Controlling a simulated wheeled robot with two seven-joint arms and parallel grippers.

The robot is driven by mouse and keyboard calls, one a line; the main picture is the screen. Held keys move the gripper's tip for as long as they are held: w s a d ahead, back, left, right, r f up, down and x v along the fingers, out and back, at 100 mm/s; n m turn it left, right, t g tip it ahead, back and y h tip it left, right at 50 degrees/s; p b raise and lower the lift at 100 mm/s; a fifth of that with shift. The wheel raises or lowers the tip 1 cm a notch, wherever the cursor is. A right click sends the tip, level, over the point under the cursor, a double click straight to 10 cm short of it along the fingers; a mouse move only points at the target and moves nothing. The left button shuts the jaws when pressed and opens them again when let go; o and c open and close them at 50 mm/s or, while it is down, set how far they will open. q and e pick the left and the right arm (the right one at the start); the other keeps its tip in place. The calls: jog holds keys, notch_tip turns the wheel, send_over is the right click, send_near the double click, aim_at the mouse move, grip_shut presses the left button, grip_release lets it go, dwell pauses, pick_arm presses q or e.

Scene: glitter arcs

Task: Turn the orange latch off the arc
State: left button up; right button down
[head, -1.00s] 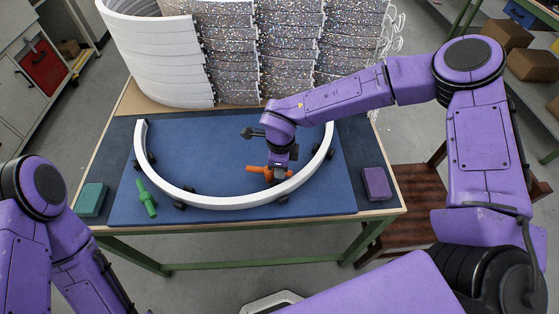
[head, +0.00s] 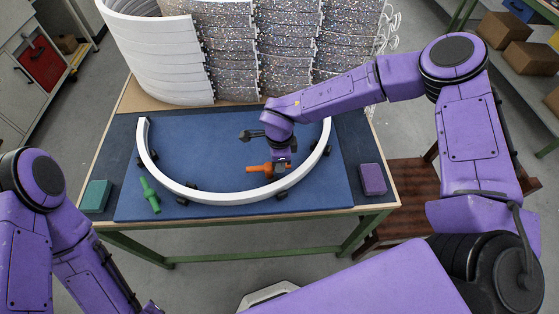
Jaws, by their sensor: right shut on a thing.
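The orange latch (head: 259,169) is on the blue mat (head: 225,145), on the inner side of the white arc (head: 232,198). Its handle points left, and its right end is hidden by my gripper. My right gripper (head: 282,168) points down and is shut on the orange latch, near the arc's front right part. The green latch (head: 150,195) is at the arc's left front, outside the arc. My left arm shows at the lower left, but its gripper cannot be made out.
Several black blocks sit along the arc. A teal block (head: 96,196) lies at the table's left and a purple block (head: 373,178) at its right. Stacked white and glittery arcs (head: 230,55) stand at the back.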

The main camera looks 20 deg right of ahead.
jog(key=c, duration=1.1)
grip_release()
jog(key=shift+r, duration=0.1)
notch_tip(320, 180, up, 10)
jog(key=shift+r+b, duration=0.25)
jog(key=shift+b, duration=0.75)
